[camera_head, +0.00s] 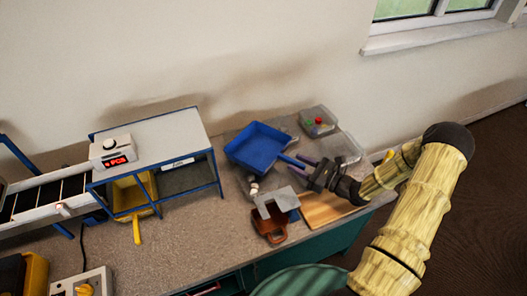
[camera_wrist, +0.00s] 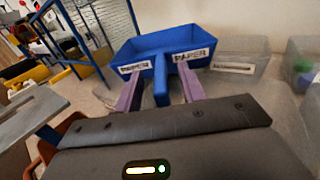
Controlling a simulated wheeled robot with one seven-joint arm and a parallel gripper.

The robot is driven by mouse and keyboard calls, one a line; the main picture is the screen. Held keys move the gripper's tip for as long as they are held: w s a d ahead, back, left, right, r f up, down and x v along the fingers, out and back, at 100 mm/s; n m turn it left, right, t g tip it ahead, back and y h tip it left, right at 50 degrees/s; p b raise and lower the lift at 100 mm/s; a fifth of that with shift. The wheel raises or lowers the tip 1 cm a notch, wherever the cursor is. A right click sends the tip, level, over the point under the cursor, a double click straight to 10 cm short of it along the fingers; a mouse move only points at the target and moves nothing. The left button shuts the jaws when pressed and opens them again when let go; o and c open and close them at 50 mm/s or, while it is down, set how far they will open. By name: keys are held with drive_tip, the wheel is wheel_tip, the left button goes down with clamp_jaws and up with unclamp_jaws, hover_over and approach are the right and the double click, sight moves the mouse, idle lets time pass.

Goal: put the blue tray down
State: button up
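The blue tray (camera_head: 258,147) is at the back of the desk, open side up, its handle pointing toward my gripper. In the wrist view the blue tray (camera_wrist: 185,42) shows white PAPER labels on its front. My gripper (camera_head: 304,167) has its two purple fingers on either side of the handle. In the wrist view my gripper (camera_wrist: 164,72) looks open, with a gap visible between the fingers and the handle (camera_wrist: 161,85). The tray seems to rest level at desk height, but its underside is hidden, so contact cannot be seen.
A grey bin with red and green pieces (camera_head: 318,122) and a clear tray (camera_head: 342,148) stand right of the blue tray. A brown container (camera_head: 270,228) is nearer the front. A blue-framed sorting station (camera_head: 165,145) with a yellow tray (camera_head: 133,192) stands left. Bare desk (camera_head: 190,240) lies front left.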

drive_tip(key=shift+x, duration=1.2)
drive_tip(key=shift+c, duration=0.4)
clamp_jaws()
